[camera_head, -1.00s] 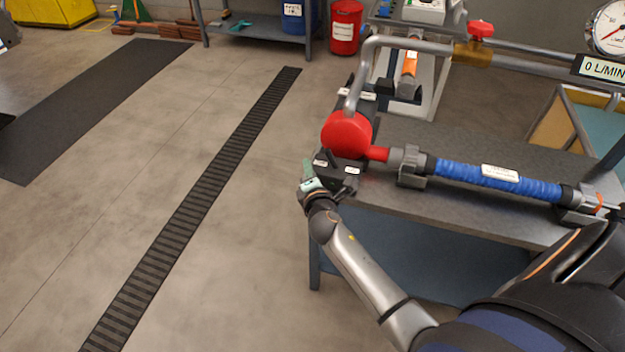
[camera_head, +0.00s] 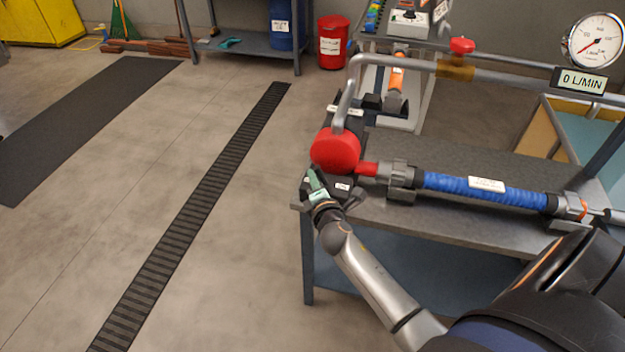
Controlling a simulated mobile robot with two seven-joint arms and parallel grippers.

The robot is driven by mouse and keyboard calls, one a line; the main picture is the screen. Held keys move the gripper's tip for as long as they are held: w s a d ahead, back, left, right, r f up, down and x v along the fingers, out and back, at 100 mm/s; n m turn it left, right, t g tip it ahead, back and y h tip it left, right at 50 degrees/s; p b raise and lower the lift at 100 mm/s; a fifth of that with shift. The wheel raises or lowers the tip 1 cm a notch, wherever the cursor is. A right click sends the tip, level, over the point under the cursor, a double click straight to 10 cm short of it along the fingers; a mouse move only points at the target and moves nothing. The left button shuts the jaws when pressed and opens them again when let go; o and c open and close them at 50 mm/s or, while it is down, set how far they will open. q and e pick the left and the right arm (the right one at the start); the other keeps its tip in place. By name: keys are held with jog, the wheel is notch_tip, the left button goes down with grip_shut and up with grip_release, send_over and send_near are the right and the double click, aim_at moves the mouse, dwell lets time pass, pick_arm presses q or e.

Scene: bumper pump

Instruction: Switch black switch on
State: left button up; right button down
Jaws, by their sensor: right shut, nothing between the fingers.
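A pale control box (camera_head: 409,24) stands on the rear stand at the top. A small dark part on its top may be the black switch (camera_head: 409,14), but it is too small to tell its position. My right gripper (camera_head: 316,182) is shut and empty. It is at the front left corner of the workbench, beside and just below the round red pump (camera_head: 335,150), far in front of the control box. Whether it touches the dark pump base is unclear. My left gripper is not in view.
A blue hose (camera_head: 465,185) runs along the grey workbench (camera_head: 440,222). A red bin (camera_head: 333,45) stands behind.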

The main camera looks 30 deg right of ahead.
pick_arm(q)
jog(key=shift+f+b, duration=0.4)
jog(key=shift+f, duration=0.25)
pick_arm(e)
jog(key=shift+m, duration=0.3)
